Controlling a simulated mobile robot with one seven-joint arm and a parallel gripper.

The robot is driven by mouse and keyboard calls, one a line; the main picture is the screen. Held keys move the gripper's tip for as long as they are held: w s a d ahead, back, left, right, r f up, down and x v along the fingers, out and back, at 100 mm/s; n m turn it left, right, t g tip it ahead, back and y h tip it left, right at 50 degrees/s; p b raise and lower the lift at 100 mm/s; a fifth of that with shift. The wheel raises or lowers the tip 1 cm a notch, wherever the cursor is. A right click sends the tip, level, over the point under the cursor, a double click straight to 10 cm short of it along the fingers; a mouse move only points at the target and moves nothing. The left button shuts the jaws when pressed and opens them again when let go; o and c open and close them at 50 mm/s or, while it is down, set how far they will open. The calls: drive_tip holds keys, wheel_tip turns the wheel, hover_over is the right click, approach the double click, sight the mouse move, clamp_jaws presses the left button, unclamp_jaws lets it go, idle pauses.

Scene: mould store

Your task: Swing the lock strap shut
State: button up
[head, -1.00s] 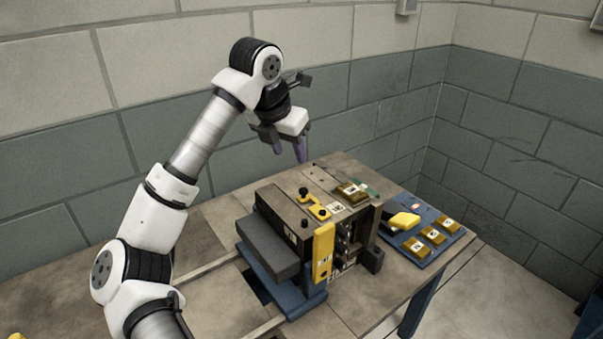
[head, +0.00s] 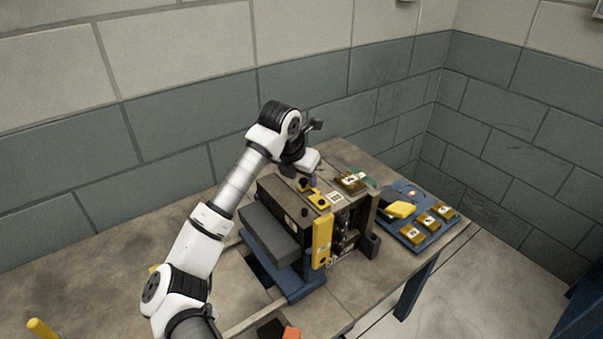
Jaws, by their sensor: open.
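The mould (head: 285,195) is a dark grey block on a blue base (head: 299,287). A short yellow strap (head: 318,201) with black knobs lies on its top. A longer yellow plate (head: 322,241) stands upright against its front face and carries a dark marking. I cannot tell for certain which yellow piece is the lock strap. My gripper (head: 308,183) is open and points down, low over the far part of the mould top, close to the short strap's knobs. My wrist hides part of the fingers, and contact with the knobs cannot be told.
A blue tray (head: 447,218) to the right holds several brass blocks and a yellow-and-black item (head: 399,209). A brass block (head: 351,181) sits behind the mould top. A grey block wall (head: 190,160) stands behind the table. An orange item (head: 292,333) shows at the lower edge.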

clamp_jaws()
